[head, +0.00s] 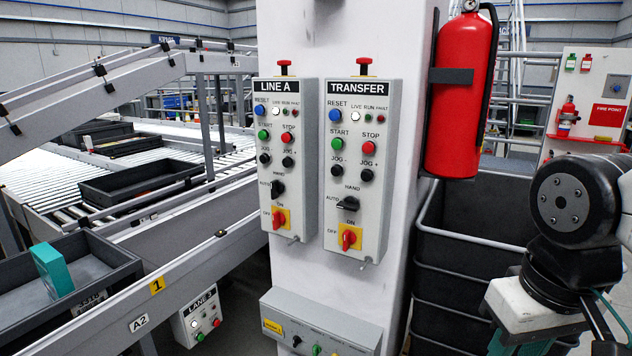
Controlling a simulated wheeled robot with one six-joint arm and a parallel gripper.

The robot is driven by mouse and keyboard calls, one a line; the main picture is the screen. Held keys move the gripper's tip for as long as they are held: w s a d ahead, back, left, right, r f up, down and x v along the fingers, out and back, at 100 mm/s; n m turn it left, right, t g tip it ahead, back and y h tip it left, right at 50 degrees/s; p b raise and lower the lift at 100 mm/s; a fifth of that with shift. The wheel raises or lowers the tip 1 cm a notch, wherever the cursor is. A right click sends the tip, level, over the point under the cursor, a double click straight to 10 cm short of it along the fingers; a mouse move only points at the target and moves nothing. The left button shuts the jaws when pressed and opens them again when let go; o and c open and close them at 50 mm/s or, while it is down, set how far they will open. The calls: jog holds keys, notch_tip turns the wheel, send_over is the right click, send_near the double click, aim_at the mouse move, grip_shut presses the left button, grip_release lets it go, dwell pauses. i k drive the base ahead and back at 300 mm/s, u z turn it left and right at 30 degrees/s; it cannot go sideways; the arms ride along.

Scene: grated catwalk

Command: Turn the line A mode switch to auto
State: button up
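The LINE A panel (290,95) is a light grey box on the left of the white column's front. Its mode switch (277,188) is a black knob in the lower half, with AUTO marked at its left and HAND above. The knob looks closer to upright, toward HAND, than the one on the TRANSFER panel; its exact pointing is hard to tell at this size. Below it is a red ON/OFF switch (278,219) on a yellow plate. My arm shows at the right edge, away from the panel. My gripper is not in view.
The TRANSFER panel (388,125) stands close at the right, its similar black knob (348,203) lying sideways toward AUTO. A red extinguisher (461,95) hangs right of the column. Dark stacked crates (470,275) stand below. Conveyor rails (190,250) run at the left. A lower box (320,328) juts out beneath.

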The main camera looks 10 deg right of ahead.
aim_at(276, 187)
jog(key=u, duration=0.1)
jog(key=i, duration=0.9)
jog(key=u, duration=0.55)
